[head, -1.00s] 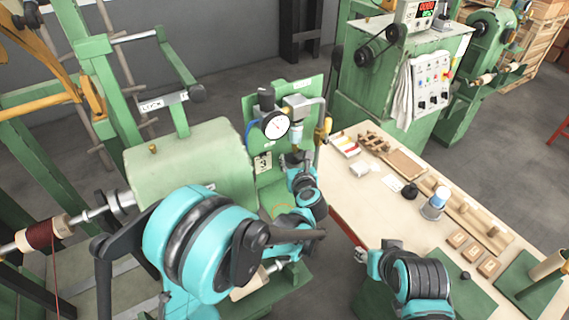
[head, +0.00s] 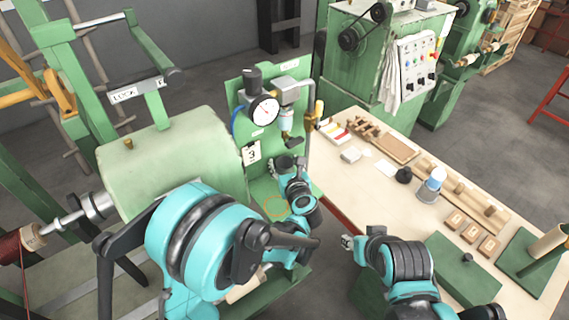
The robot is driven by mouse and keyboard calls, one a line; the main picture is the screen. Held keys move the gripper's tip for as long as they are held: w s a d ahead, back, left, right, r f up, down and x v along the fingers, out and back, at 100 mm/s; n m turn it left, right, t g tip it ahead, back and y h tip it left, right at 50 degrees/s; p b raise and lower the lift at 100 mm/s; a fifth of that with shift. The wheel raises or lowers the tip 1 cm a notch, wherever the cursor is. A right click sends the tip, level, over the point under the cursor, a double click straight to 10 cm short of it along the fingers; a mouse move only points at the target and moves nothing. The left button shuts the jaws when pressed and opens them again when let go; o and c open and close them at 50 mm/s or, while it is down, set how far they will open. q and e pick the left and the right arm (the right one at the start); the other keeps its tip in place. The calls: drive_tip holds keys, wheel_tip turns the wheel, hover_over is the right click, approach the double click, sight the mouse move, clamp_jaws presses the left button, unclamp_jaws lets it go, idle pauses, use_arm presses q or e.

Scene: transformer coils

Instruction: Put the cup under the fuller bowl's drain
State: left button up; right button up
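Below the round gauge (head: 263,111) on the green machine panel hangs a clear bowl with a bluish tint (head: 286,121). A dark fitting (head: 294,142) shows just under it. A second slim part with a yellowish lower end (head: 318,111) is at its right; I cannot compare fill levels. I cannot make out a cup there. My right gripper (head: 347,242) hangs beside the bench, away from the bowls.
The cream bench (head: 345,196) stands at the right. A large green housing (head: 170,160) stands left of the panel.

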use_arm(q)
drive_tip(key=shift+s+r, duration=0.1)
drive_tip(key=shift+r+p, duration=0.2)
drive_tip(key=shift+p, duration=0.1)
drive_tip(key=p+v, duration=0.2)
drive_tip(key=v, duration=1)
drive_tip(key=shift+d+f, duration=0.1)
